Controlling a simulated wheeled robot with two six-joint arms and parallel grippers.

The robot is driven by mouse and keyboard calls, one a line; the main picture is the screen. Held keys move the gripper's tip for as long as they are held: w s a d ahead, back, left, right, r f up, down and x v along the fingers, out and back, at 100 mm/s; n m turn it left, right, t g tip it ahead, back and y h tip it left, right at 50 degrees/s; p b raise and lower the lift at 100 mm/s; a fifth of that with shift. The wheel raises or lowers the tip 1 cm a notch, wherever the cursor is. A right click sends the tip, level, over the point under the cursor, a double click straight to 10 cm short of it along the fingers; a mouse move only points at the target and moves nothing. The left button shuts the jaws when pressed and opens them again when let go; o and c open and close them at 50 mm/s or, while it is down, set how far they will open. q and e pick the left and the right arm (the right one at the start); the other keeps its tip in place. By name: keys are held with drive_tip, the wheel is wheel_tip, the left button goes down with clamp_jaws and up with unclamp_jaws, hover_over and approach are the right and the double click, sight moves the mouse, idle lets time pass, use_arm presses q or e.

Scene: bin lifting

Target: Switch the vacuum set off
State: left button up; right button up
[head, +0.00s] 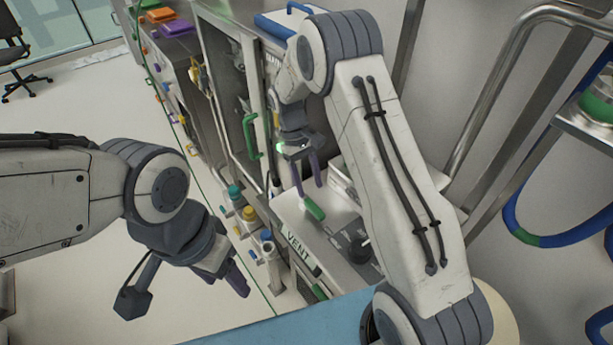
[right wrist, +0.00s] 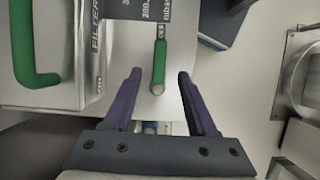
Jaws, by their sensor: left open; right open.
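A green-tipped lever (head: 313,207) sits on a light grey unit (head: 290,207) below my right gripper in the head view. In the right wrist view the green lever (right wrist: 160,62) hangs from a panel whose dark label (right wrist: 150,10) carries numbers and "mbar". My right gripper (right wrist: 160,74) is open, with one purple finger on each side of the lever in the picture and a gap to both. It also shows in the head view (head: 308,187). I cannot tell how deep the lever lies between the fingers. My left gripper (head: 238,283) is away to the lower left, over the floor side.
A panel marked "VENT" (head: 303,253) with a black knob (head: 355,245) is nearer to me. Bottles with coloured caps (head: 235,192) line the left side. A green handle (head: 250,135) is on the cabinet door. Metal rails (head: 505,110) and a blue hose stand right.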

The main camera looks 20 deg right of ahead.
drive_tip(key=shift+v, duration=1.8)
drive_tip(key=shift+a, duration=0.1)
